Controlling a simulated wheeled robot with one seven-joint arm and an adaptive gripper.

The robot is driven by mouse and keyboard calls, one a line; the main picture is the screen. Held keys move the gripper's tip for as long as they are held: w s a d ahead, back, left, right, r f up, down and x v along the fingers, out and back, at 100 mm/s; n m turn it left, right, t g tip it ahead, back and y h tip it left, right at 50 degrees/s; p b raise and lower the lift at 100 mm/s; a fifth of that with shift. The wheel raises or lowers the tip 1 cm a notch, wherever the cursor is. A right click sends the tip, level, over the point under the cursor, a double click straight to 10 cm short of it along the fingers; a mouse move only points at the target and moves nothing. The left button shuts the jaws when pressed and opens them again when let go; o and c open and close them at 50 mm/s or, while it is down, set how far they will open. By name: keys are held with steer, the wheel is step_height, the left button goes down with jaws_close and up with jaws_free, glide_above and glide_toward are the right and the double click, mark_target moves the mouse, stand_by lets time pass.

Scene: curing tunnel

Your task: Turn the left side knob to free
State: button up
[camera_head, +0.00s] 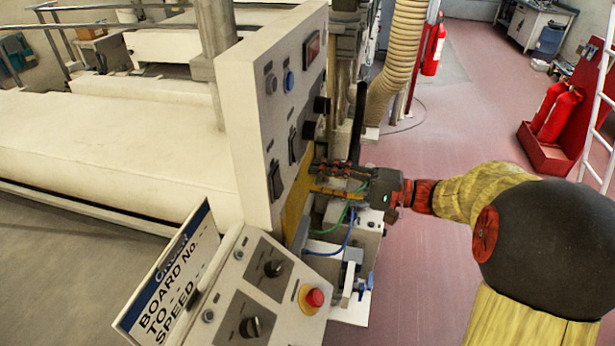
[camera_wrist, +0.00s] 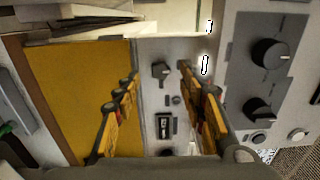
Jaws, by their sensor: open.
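My gripper (camera_head: 316,178) is open, its fingers pointing left toward the side of the cream control cabinet (camera_head: 262,110). In the wrist view, its two fingers (camera_wrist: 157,76) stand apart with nothing held between them. A small dark knob (camera_wrist: 160,70) on a grey panel shows in the gap between the fingertips, and looks apart from both. In the head view I cannot make this knob out; the gripper and cabinet edge seem to cover that spot. I cannot read its setting or any label.
A sloped console (camera_head: 233,285) with dark knobs (camera_head: 273,268) and a red stop button (camera_head: 315,297) stands below.

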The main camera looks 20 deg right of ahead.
steer(key=v, duration=0.7)
steer(key=shift+s+d, duration=0.2)
steer(key=shift+d, duration=0.1)
steer(key=s+a+f+m+g+h, duration=0.25)
steer(key=s+f+g+h, duration=0.6)
steer(key=s+f, duration=0.55)
steer(key=s+a+r+n+t+h, duration=0.3)
steer(key=a+r+n+h, duration=0.3)
steer(key=r+n, duration=0.3)
steer(key=shift+a+t, duration=0.55)
steer(key=shift+a, duration=0.25)
